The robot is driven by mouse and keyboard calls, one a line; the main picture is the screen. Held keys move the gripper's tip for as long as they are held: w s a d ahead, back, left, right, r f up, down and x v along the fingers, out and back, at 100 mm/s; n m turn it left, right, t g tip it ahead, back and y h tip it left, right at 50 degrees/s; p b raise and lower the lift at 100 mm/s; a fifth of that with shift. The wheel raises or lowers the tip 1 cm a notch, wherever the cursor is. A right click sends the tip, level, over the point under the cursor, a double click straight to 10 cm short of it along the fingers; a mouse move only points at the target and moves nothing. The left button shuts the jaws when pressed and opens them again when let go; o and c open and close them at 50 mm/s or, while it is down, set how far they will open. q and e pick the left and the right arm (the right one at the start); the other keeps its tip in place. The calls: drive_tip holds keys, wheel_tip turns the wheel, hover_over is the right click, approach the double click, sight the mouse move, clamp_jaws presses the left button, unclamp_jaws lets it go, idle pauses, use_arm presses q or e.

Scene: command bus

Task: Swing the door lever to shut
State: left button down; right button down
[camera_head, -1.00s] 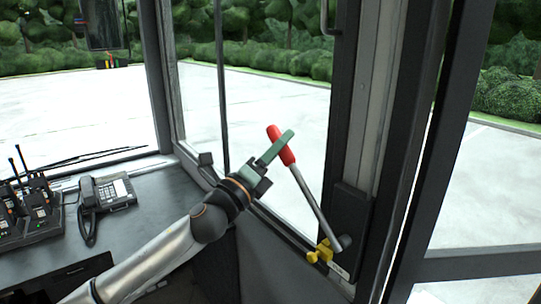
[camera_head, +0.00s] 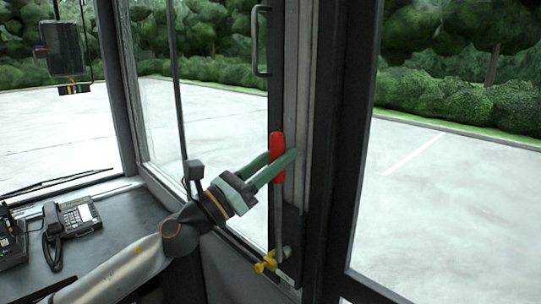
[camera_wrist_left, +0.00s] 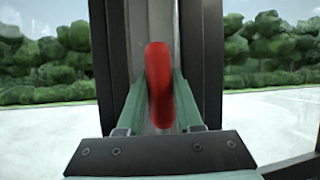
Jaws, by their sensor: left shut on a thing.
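The door lever is a grey rod (camera_head: 278,215) with a red grip (camera_head: 276,147) on top. In the head view it stands nearly upright against the door post, above its dark mount and a yellow piece (camera_head: 265,262) at its foot. My left gripper (camera_head: 278,162) has its green fingers on either side of the red grip and is shut on it. In the left wrist view the red grip (camera_wrist_left: 158,85) stands between the two green fingers. My right gripper is not in view.
A desk phone (camera_head: 72,220) and radios (camera_head: 10,238) rest on the dark console at left. A vertical handle (camera_head: 262,40) is on the door post above the lever. Glass panes and dark frames stand on both sides.

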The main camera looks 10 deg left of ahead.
use_arm(q)
drive_tip(key=shift+s+d+r+m, duration=0.15)
drive_tip(key=shift+s+d+m, duration=0.2)
drive_tip(key=shift+d+m, duration=0.05)
drive_tip(key=shift+g, duration=0.4)
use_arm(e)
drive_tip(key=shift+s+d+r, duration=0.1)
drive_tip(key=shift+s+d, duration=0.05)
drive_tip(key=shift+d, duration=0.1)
use_arm(q)
drive_tip(key=shift+s+d+f, duration=0.1)
drive_tip(key=shift+f, duration=0.1)
drive_tip(key=c, duration=0.6)
unclamp_jaws()
drive_tip(key=shift+b+v, duration=2.95)
drive_tip(key=shift+v, duration=3.3)
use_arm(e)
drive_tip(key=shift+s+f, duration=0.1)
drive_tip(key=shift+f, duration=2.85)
use_arm(q)
drive_tip(key=shift+f, duration=0.15)
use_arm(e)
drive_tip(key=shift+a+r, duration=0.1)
